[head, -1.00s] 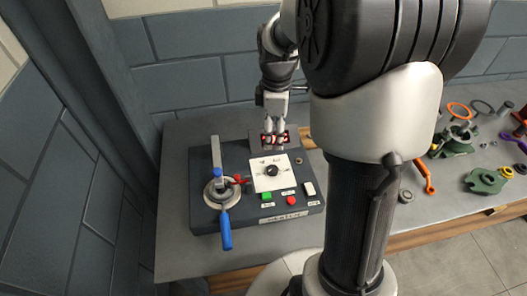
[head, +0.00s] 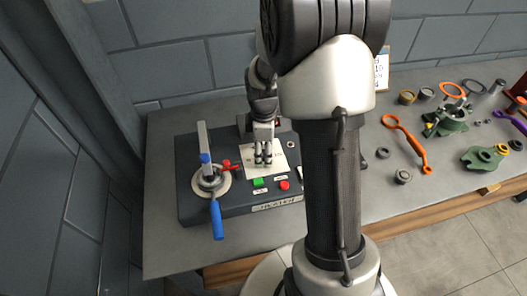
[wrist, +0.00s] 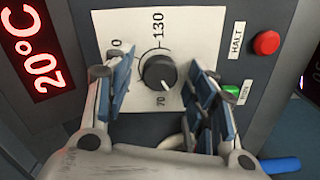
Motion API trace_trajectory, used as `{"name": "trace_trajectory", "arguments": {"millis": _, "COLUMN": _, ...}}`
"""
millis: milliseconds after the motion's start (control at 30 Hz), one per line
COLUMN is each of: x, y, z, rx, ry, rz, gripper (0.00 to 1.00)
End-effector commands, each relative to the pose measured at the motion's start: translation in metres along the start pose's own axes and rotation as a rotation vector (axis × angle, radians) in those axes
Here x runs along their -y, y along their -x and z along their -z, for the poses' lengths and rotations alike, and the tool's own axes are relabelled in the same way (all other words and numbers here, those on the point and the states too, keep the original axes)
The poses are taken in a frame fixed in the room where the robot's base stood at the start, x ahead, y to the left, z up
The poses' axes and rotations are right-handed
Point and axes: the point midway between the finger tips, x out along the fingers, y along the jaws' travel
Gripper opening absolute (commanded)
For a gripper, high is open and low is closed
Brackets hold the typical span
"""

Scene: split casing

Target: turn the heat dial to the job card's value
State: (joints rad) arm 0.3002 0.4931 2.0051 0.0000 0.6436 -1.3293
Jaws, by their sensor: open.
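The heat dial is a black round knob (wrist: 158,72) on a white scale plate (wrist: 185,22) in the wrist view. The plate reads 130 and 70; another number is partly hidden by a finger. A pale mark on the knob appears to point toward 70. My gripper (wrist: 162,66) is open, with one finger on each side of the knob; I cannot tell whether they touch it. In the head view my gripper (head: 263,160) is over the scale plate (head: 279,150) and hides the knob.
A red display (wrist: 32,55) reads 20°C. A red button (wrist: 266,43) labelled HALT and a green button (head: 259,183) sit near the dial. Loose parts, including an orange wrench-like piece (head: 408,142), lie right.

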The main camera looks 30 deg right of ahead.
Motion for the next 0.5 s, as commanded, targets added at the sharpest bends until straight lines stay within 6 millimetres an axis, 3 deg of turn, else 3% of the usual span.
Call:
{"name": "trace_trajectory", "arguments": {"millis": 200, "x": 0.0, "y": 0.0002, "z": 0.0, "rx": 0.0, "ry": 0.0, "rz": 0.0, "gripper": 0.51}}
{"name": "trace_trajectory", "arguments": {"millis": 500, "x": -0.0001, "y": 0.0003, "z": 0.0, "rx": 0.0, "ry": 0.0, "rz": 0.0, "gripper": 0.31}}
